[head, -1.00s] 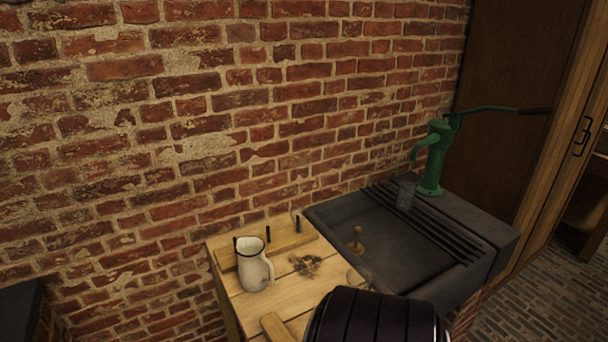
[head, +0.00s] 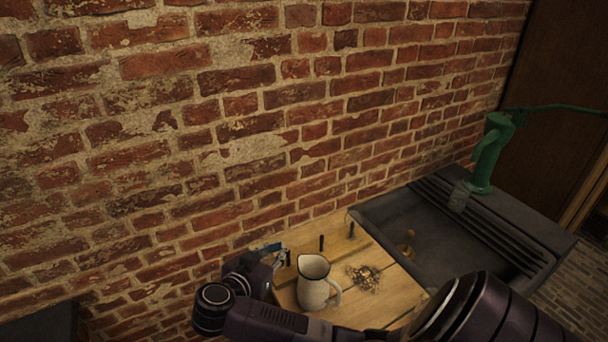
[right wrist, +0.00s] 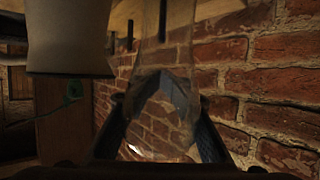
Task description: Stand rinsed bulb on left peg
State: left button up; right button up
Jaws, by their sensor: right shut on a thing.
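My right gripper (head: 272,256) is at the left end of the wooden peg rail, left of the white pitcher (head: 313,284). In the right wrist view its fingers (right wrist: 166,84) are shut on a clear glass thing, apparently the bulb (right wrist: 190,52), which is faint and see-through. The left peg (head: 288,258) is a short dark upright pin beside the gripper. The middle peg (head: 321,243) and right peg (head: 351,230) stand bare. I cannot tell whether the bulb touches the left peg. My left gripper is out of view.
The pitcher stands in front of the rail, close to my right arm. A small straw-coloured tangle (head: 363,279) lies on the wooden table (head: 400,290). The brick wall is behind.

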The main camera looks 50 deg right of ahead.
jog(key=w+d+r+m+g+h+p, duration=0.2)
jog(key=d+r+m+g+h, duration=0.2)
jog(key=d+r, duration=0.6)
pick_arm(q)
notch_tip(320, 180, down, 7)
jog(key=b, duration=0.9)
jog(key=shift+b, duration=0.3)
pick_arm(e)
jog(key=shift+d+f, duration=0.35)
jog(key=shift+f, duration=2.1)
jog(key=shift+d+f, duration=0.3)
jog(key=shift+f, duration=2.15)
jog(key=shift+d+f, duration=0.35)
jog(key=shift+f, duration=2.1)
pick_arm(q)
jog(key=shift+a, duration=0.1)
pick_arm(e)
jog(key=o, duration=1.1)
jog(key=shift+a, duration=0.1)
jog(key=a, duration=0.8)
jog(key=a+r, duration=0.1)
jog(key=a, duration=0.2)
jog(key=shift+s+a, duration=0.15)
jog(key=shift+a, duration=0.25)
